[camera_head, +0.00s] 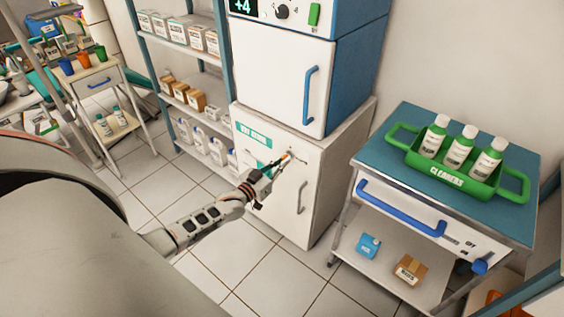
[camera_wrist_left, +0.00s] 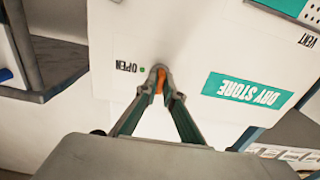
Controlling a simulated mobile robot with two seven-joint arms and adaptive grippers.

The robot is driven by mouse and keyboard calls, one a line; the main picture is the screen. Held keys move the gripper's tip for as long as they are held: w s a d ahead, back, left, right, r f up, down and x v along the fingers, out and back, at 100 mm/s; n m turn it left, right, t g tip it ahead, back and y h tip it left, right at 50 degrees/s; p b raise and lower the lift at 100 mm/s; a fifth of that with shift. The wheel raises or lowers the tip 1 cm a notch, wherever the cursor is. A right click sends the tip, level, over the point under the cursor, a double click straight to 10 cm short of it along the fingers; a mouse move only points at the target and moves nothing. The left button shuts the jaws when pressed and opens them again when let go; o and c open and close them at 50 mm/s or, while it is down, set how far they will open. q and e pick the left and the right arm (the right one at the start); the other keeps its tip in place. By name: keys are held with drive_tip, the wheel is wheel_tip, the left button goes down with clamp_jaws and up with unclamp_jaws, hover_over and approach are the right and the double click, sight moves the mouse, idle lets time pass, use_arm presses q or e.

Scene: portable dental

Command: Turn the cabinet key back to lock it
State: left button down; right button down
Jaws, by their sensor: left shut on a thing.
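The white cabinet (camera_head: 277,185) with a teal label stands in the middle of the head view, under a blue-edged unit. Its door is closed or nearly so; I cannot tell which. My left gripper (camera_head: 284,159) reaches the upper part of the door front. In the left wrist view my left gripper (camera_wrist_left: 161,72) is shut on the orange key (camera_wrist_left: 160,80) at the door. The wrist view is upside down and shows the word OPEN and a green dot beside the key. The key's inner end and the lock are hidden by the fingertips. My right gripper is not in view.
A blue-topped cart (camera_head: 385,150) stands at the right, with a green tray (camera_head: 455,185) of several white bottles. A shelf rack (camera_head: 158,60) with boxes is left of the cabinet. Tiled floor (camera_head: 240,262) is clear in front.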

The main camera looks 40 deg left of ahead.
use_arm(q)
drive_tip(key=c, duration=2.2)
unclamp_jaws()
drive_tip(key=s, duration=0.8)
drive_tip(key=s+a, duration=0.1)
drive_tip(key=s, duration=0.3)
